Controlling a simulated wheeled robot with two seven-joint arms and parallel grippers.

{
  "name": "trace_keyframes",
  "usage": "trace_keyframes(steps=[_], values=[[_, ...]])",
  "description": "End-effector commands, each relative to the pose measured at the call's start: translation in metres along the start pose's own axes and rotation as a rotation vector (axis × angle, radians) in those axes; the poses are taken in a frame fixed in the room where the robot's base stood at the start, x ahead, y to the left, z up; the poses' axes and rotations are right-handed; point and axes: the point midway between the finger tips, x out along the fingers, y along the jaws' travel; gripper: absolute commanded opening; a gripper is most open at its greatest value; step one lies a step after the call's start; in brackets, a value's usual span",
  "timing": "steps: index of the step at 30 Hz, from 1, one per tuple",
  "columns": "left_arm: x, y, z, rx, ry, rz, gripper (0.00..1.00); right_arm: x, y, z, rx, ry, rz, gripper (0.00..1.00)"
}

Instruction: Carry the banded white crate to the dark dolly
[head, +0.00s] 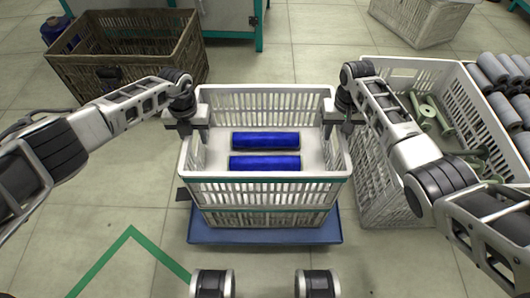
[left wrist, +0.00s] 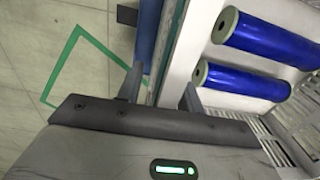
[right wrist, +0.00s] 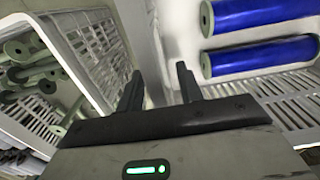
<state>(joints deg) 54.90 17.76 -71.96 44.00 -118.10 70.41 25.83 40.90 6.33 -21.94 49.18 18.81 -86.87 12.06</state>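The banded white crate (head: 270,191) stands in the middle of the head view, with a thin green band along its front wall. Two blue bobbins (head: 265,140) lie inside it. It seems to sit on another white crate (head: 268,218), over a blue dolly (head: 265,236). My left gripper (head: 186,127) is at its left wall and my right gripper (head: 343,122) at its right wall. In the left wrist view (left wrist: 160,88) and right wrist view (right wrist: 160,85), the fingers stand apart on either side of the wall. I cannot make out a dark dolly.
An olive-brown crate (head: 125,66) stands at the back left. A white crate of green spools (head: 383,185) is close on the right, beside grey rolls (head: 500,75). Another white crate (head: 420,20) is at the back right. The floor at front left is clear, with a green line (head: 110,250).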

Motion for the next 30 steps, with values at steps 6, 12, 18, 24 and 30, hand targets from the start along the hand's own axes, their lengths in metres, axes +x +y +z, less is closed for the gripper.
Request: trace_keyframes(steps=[6,12,18,24,30], values=[[-0.0002,-0.0001,-0.0001,0.0,0.0,0.0,0.17,-0.0005,-0.0002,-0.0002,0.0,0.001,0.0,0.17],[-0.0003,0.0,-0.0001,0.0,0.001,0.0,0.0,-0.0006,-0.0001,-0.0003,0.0,0.001,0.0,0.0],[-0.0005,0.0,-0.0001,0.0,0.001,0.0,0.0,-0.0008,-0.0001,-0.0003,0.0,0.001,0.0,0.0],[-0.0006,0.0001,-0.0001,0.0,0.001,0.0,0.0,-0.0009,-0.0001,-0.0003,0.0,0.001,0.0,0.0],[-0.0007,0.0002,0.0,0.0,0.001,0.0,0.0,-0.0009,-0.0001,-0.0003,0.0,0.001,0.0,0.0]])
